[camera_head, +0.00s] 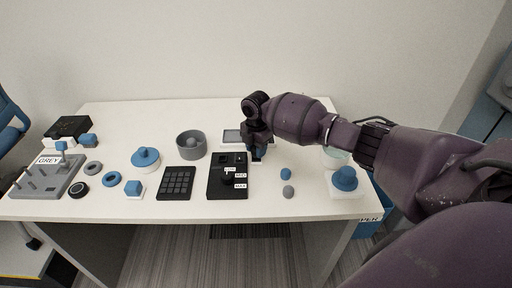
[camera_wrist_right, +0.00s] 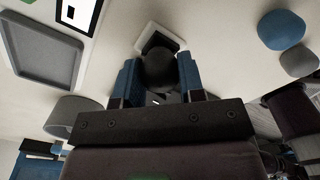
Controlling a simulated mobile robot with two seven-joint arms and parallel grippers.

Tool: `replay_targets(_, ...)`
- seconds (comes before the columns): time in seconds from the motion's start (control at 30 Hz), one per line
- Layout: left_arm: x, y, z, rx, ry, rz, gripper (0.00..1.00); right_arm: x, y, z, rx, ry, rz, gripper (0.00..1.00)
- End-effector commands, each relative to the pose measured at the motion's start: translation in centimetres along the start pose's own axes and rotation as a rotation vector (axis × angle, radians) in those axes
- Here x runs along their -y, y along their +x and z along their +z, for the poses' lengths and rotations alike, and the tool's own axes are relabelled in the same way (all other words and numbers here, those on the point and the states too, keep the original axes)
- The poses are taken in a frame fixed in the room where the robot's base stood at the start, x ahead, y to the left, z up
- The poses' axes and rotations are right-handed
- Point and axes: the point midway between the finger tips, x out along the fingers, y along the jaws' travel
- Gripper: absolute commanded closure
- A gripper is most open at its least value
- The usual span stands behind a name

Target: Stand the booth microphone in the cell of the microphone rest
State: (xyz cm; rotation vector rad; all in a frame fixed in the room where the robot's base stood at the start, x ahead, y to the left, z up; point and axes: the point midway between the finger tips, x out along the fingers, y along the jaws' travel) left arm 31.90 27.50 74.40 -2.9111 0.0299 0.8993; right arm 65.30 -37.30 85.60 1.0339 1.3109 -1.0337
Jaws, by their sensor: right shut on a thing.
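My right gripper (camera_head: 257,154) is over the middle-right of the white table. In the wrist view its two blue fingers (camera_wrist_right: 158,82) are shut on the booth microphone, whose dark round head (camera_wrist_right: 160,68) shows between them. Just beyond the head is a small white square piece with a dark opening (camera_wrist_right: 152,41), which looks like the microphone rest. The microphone overlaps the rest in this view; whether it is inside the cell or above it, I cannot tell. In the head view my gripper hides most of both. My left gripper is not in view.
A grey bowl (camera_head: 181,147) and a keypad (camera_head: 177,183) are further left.

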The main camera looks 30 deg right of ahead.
Motion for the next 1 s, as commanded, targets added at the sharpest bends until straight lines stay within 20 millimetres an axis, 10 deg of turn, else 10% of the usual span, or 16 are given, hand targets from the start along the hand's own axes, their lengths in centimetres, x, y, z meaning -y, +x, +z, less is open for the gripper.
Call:
replay_targets(0.27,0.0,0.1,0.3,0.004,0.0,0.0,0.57,0.0,0.7,0.0,0.0,0.0,-0.001,0.87)
replay_targets(0.3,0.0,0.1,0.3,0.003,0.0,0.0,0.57,0.0,0.6,0.0,0.0,0.0,-0.001,0.59)
replay_targets(0.47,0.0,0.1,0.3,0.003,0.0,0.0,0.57,0.0,0.7,0.0,0.0,0.0,-0.001,0.35)
replay_targets(1.0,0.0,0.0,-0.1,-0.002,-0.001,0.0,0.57,0.0,-0.9,0.0,0.001,-0.001,0.0,0.34)
